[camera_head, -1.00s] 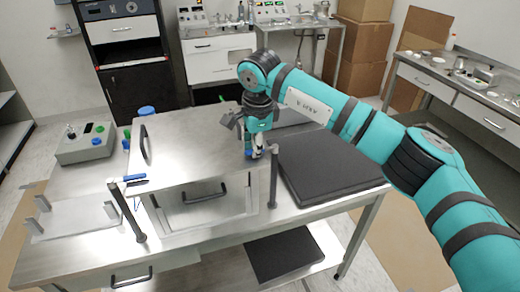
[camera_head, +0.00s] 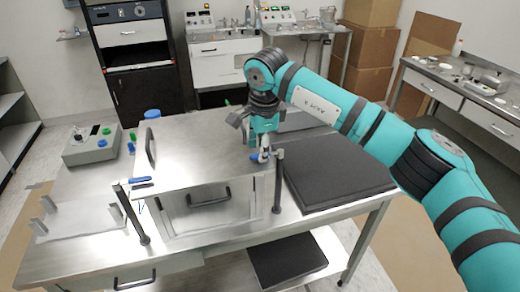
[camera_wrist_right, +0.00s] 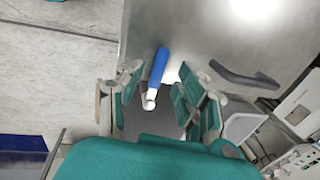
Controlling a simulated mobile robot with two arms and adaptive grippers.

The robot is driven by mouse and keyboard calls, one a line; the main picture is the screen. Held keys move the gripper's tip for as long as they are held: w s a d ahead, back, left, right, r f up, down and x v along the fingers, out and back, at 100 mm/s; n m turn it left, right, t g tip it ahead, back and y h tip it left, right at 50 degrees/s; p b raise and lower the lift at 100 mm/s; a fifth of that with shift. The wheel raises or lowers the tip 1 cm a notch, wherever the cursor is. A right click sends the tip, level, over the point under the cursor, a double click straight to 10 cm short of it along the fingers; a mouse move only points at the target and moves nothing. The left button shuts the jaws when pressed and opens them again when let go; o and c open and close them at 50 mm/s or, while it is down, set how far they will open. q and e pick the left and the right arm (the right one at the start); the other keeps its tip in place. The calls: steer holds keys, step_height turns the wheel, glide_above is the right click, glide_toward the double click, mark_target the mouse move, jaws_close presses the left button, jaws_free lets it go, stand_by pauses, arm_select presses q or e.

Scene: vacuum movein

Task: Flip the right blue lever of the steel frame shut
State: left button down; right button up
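The steel frame (camera_head: 178,222) stands on the metal table, with a black-handled panel in its front and a dark post at each side. Its right blue lever (camera_head: 254,157) is at the frame's right end, partly hidden by my gripper. My right gripper (camera_head: 263,153) is over that lever, pointing down. In the right wrist view the lever (camera_wrist_right: 158,66) has a blue handle and a white end, and lies between the two spread fingers (camera_wrist_right: 158,105); I see no grip on it. A left blue lever (camera_head: 140,180) is at the frame's other end. My left gripper is out of view.
A black pad (camera_head: 335,178) lies on the table right of the frame. The right dark post (camera_head: 278,180) stands close to my right gripper.

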step_height(320, 180, up, 11)
steer(key=s, duration=0.2)
steer(key=shift+d+f, duration=0.2)
steer(key=shift+d, duration=0.05)
